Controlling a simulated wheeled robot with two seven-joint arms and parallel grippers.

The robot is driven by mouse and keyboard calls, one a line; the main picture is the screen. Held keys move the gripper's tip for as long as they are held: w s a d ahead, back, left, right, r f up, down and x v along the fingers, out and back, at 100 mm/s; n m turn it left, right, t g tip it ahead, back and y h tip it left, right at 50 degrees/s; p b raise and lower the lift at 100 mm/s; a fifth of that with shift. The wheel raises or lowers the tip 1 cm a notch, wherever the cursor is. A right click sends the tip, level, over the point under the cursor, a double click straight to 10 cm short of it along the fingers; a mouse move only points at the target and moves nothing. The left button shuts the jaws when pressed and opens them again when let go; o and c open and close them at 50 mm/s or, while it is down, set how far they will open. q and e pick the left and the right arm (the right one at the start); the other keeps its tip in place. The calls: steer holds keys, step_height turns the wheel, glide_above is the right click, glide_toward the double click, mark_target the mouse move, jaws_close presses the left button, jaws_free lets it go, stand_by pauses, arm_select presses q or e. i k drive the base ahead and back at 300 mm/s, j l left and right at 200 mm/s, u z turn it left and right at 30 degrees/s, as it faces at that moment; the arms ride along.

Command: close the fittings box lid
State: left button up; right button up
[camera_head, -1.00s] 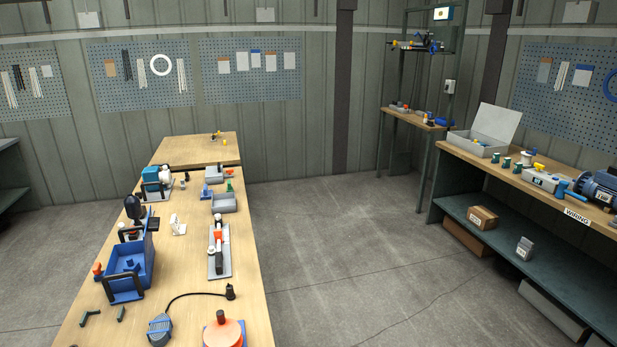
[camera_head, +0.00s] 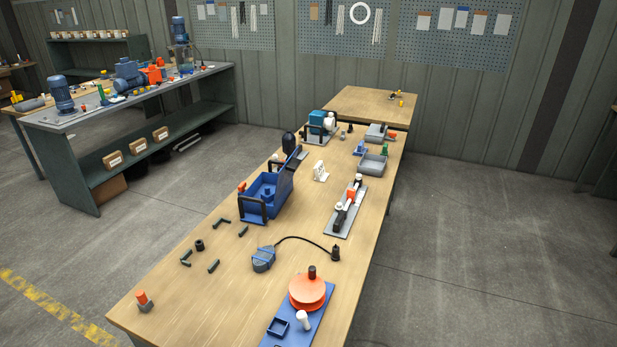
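I see no box with a lid that I can tell is the fittings box in the view now. A grey box with its pale lid raised stood on the right-hand bench in the earlier frame; that bench top is now out of the picture. On the long wooden table (camera_head: 222,275) there is an open blue bin (camera_head: 266,188) and a small open grey tray (camera_head: 373,163), neither with a lid that I can make out. Neither of my grippers shows.
A red-orange disc (camera_head: 307,291) on a blue plate (camera_head: 287,329) stands at the table's near end. A grey fixture plate (camera_head: 345,212) lies mid-table. A green-grey bench (camera_head: 75,127) with motors is at back left. Floor (camera_head: 470,250) right of the table is clear.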

mark_target(285, 175)
steer(key=l+u, duration=0.45)
steer(key=i+l+u, duration=0.15)
steer(key=l+u, duration=0.3)
steer(key=i+l+u, duration=0.15)
steer(key=u, duration=0.3)
steer(key=l+u, duration=0.4)
steer(key=l, duration=0.1)
